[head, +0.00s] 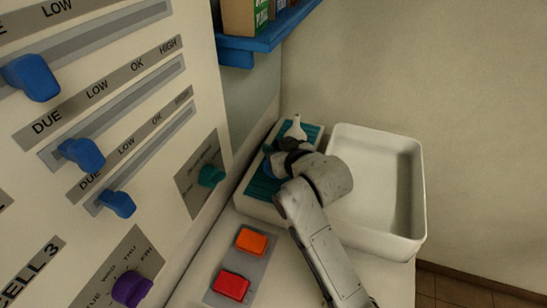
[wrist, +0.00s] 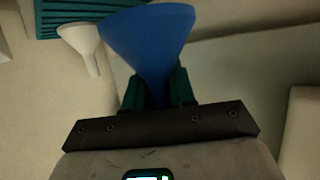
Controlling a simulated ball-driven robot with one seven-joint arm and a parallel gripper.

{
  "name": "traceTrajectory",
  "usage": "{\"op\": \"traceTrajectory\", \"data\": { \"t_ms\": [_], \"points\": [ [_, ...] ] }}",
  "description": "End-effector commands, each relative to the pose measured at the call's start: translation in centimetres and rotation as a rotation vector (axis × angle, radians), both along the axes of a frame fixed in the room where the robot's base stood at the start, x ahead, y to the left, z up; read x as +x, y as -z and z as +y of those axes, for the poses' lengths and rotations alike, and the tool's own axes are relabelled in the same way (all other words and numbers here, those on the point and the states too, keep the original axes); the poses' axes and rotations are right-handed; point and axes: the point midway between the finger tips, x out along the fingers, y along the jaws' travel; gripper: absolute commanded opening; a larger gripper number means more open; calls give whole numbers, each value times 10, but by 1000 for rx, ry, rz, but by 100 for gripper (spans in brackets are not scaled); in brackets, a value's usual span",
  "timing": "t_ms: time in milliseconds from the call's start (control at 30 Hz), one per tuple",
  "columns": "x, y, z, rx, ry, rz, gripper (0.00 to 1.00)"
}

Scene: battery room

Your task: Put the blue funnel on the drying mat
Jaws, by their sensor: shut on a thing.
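The blue funnel (wrist: 150,38) is held in my gripper (wrist: 158,88), its narrow part between the two dark teal fingers and its wide mouth pointing away from the wrist. In the head view my gripper (head: 278,158) is over the teal ribbed drying mat (head: 262,189), and the arm hides most of the funnel. The mat also shows at the top left of the wrist view (wrist: 62,14). I cannot tell whether the blue funnel touches the mat.
A white funnel (head: 296,129) stands at the mat's far end; it also shows in the wrist view (wrist: 82,42). A deep white basin (head: 416,190) is to the right. A panel with sliders and knobs rises at left. A blue shelf (head: 262,42) hangs above. Orange (head: 252,241) and red (head: 231,286) blocks are nearer.

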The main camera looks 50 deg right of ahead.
Motion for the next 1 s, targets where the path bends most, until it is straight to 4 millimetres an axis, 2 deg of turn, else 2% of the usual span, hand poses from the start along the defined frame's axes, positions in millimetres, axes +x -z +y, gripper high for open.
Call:
{"op": "traceTrajectory", "data": {
  "t_ms": [67,200,300,700,733,967,1000],
  "points": [
    [6,8,1,1,-1,3,0],
    [4,27,0,3,0,4,0],
    [4,35,0,1,0,2,0],
    [4,40,1,1,-1,1,0],
    [4,39,1,1,-1,1,28],
    [4,39,1,1,-1,1,50],
    [4,39,1,1,-1,1,50]
  ]
}}
